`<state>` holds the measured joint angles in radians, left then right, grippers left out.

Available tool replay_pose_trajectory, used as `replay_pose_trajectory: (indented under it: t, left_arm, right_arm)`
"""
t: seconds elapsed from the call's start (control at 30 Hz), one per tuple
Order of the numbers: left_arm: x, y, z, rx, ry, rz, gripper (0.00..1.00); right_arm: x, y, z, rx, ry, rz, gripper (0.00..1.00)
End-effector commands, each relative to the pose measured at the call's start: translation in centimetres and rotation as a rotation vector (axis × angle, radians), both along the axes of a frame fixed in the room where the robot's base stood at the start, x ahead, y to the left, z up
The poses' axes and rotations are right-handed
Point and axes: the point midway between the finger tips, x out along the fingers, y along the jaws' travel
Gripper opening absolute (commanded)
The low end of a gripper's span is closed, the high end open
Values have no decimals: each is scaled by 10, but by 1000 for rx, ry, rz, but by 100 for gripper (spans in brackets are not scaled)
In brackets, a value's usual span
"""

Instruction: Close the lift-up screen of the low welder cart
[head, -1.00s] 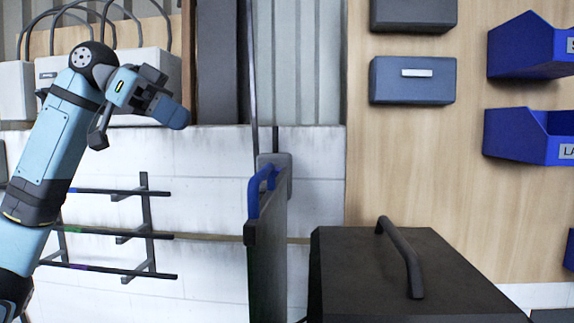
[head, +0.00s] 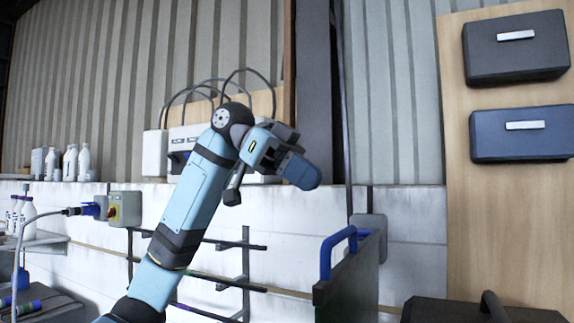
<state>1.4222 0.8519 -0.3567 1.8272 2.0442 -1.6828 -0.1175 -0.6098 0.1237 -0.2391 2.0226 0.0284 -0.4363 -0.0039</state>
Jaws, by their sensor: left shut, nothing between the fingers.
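A dark upright panel (head: 347,287) stands at the bottom, right of centre, seen nearly edge-on. It has a blue handle (head: 326,256) at its top edge, and it looks like the raised screen. Its lower part is cut off by the picture's bottom edge. A dark box top (head: 440,312) with a dark bar handle (head: 493,304) shows at the bottom right, mostly out of view. I cannot tell how the panel joins it. My left gripper (head: 302,172) is shut and empty, above and slightly left of the blue handle in the picture, apart from it. My right gripper is not in view.
A dark rack (head: 245,270) with several bars stands behind my left arm. White machine boxes (head: 185,140) with cables sit on the wall ledge. White bottles (head: 70,163) stand far left. A grey drawer box (head: 516,46) and a blue-grey one (head: 522,133) hang on the wooden wall board.

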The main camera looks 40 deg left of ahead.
Motion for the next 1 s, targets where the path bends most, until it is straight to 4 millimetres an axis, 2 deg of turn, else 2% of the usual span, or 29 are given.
replay_pose_trajectory:
  t: [0.17,0.23,0.4,1.0]
  left_arm:
    - [8,-28,-23,2,2,-2,0]
    - [8,-28,-36,1,3,1,0]
    - [9,-32,-52,1,1,-1,0]
    - [13,-33,-61,-1,2,0,0]
  right_arm:
    - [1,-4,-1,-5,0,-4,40]
    - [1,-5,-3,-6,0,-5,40]
    - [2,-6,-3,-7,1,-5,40]
    - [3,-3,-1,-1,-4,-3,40]
